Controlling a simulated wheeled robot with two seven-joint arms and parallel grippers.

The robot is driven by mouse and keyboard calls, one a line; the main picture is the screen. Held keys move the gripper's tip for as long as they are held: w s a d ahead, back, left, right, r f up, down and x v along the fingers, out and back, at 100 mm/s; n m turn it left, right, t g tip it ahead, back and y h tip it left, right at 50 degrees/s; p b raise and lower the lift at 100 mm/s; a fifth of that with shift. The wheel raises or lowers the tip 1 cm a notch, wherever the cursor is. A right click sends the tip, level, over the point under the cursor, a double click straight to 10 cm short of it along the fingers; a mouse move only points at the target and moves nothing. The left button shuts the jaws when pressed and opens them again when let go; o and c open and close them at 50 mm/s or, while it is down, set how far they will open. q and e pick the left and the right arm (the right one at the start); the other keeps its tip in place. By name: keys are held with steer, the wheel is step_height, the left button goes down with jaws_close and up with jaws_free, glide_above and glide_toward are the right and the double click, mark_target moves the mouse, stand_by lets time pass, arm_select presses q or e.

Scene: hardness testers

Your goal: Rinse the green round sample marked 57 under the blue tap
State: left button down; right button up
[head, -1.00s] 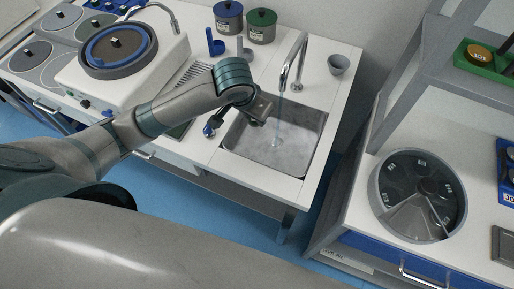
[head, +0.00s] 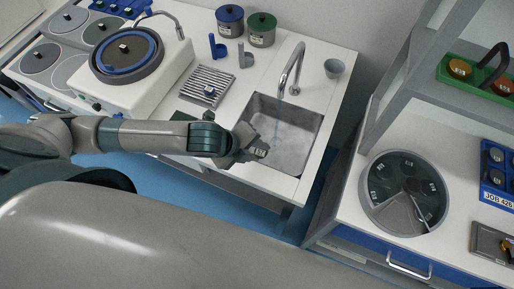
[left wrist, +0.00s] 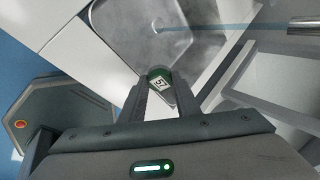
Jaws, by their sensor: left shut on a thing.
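The green round sample marked 57 (left wrist: 159,78) is held between the fingertips of my left gripper (left wrist: 163,92), its label facing the wrist camera. In the head view the left gripper (head: 258,153) is over the front left part of the sink (head: 290,150). The metal tap (head: 291,70) stands at the back of the sink. A thin bluish stream runs from its spout, and shows in the left wrist view (left wrist: 215,28), apart from the sample. My right gripper is not in view.
Left of the sink are a drain rack (head: 207,86) and a polishing machine (head: 125,55). Behind stand blue (head: 229,20) and green (head: 261,28) lidded jars; a grey cup (head: 334,68) is right of the tap. A round carousel (head: 402,190) stands on the right bench.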

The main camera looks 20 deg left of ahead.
arm_select(q)
steer(key=shift+s+d+m, duration=0.1)
steer(key=shift+s+m, duration=0.15)
steer(key=shift+m, duration=0.15)
steer(key=shift+w, duration=0.15)
steer(key=shift+w+b, duration=0.35)
steer(key=shift+w, duration=0.25)
steer(key=w+b, duration=0.1)
steer(key=w, duration=0.9)
steer(key=shift+w+d+b, duration=0.2)
steer(key=shift+w+b, duration=0.05)
steer(key=shift+b, duration=0.15)
stand_by(1.5)
stand_by(1.5)
